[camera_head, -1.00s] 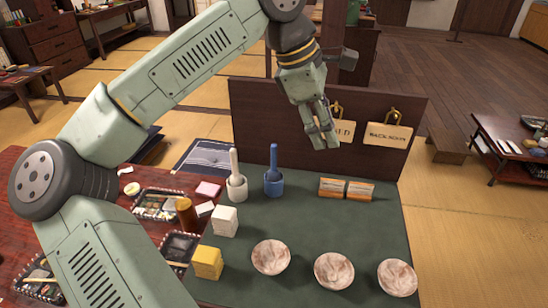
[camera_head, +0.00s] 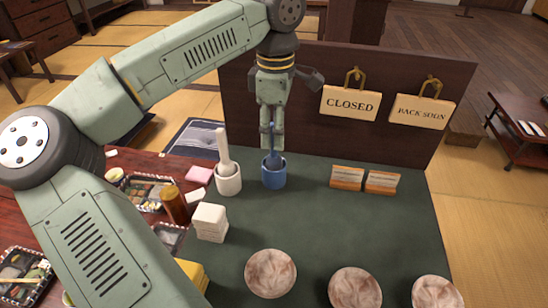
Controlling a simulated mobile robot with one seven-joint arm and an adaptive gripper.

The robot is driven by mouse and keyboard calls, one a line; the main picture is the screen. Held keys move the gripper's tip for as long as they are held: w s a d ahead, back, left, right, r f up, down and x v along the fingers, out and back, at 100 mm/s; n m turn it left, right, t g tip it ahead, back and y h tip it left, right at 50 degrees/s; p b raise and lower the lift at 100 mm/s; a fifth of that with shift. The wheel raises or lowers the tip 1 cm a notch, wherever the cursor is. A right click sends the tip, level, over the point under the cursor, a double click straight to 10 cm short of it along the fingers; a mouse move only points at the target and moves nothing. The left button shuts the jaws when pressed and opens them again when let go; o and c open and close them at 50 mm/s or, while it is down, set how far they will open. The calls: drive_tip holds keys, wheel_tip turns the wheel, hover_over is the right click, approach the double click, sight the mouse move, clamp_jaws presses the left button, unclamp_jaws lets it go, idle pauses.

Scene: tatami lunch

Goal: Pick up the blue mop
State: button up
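The blue mop (camera_head: 273,161) stands upright in a blue cup (camera_head: 273,179) on the dark green mat (camera_head: 320,220). Only the lower part of the mop shows clearly. My gripper (camera_head: 272,140) points down right above the cup, with its fingers around the upper part of the blue handle. The fingers hide most of the handle, so I cannot tell whether they are closed on it. The mop head is still inside the cup.
A white mop (camera_head: 223,150) in a white cup (camera_head: 228,181) stands close on the left. A dark panel with CLOSED (camera_head: 350,103) and BACK SOON (camera_head: 422,111) signs rises behind. White blocks (camera_head: 211,222), orange-edged boxes (camera_head: 347,178) and several marbled dishes (camera_head: 270,272) lie around.

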sight(274, 166)
drive_tip(key=shift+a+f+p, duration=0.1)
drive_tip(key=shift+f+p, duration=0.7)
drive_tip(key=shift+f, duration=2.35)
drive_tip(key=shift+c, duration=0.5)
clamp_jaws()
